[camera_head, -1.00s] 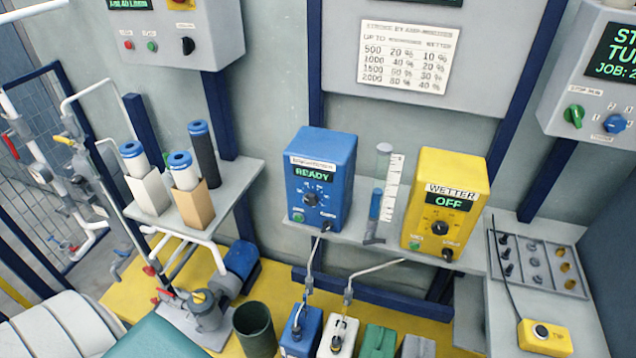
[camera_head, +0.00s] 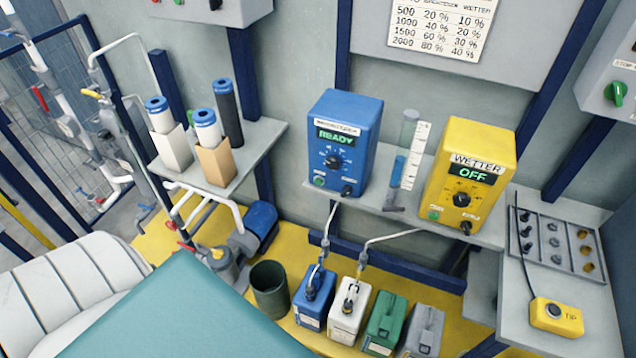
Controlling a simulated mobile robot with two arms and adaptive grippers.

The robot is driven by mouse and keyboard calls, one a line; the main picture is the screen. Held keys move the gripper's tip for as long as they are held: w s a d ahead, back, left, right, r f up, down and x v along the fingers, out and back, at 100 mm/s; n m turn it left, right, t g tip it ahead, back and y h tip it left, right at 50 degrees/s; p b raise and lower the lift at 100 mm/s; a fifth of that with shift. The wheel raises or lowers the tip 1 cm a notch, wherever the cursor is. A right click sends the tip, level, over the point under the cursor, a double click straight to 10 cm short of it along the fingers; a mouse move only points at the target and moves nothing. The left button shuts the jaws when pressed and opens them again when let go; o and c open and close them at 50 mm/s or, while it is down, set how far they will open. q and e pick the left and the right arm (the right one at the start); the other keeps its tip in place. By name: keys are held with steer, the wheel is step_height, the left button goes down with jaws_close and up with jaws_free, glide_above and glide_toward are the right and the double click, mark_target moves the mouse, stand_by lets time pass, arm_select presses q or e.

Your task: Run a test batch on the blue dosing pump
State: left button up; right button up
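The blue dosing pump (camera_head: 343,145) stands on a grey wall shelf (camera_head: 385,205). Its green display (camera_head: 335,137) reads READY, with a dial and two small buttons or knobs below. The yellow WETTER pump (camera_head: 468,178) stands to its right, and its display reads OFF. A graduated cylinder (camera_head: 408,160) stands between them, with a blue part beside it. A chart (camera_head: 437,25) on the wall lists stroke percentages by number. Hoses run from below the pumps to a blue canister (camera_head: 313,297) and a white canister (camera_head: 348,312). Neither gripper shows.
A green canister (camera_head: 385,325) and a grey canister (camera_head: 424,332) stand beside the others on the yellow floor. A dark bin (camera_head: 270,288) is left of them. A yellow TIP box (camera_head: 556,316) sits on the right shelf. Filter cartridges (camera_head: 208,130) stand on the left shelf.

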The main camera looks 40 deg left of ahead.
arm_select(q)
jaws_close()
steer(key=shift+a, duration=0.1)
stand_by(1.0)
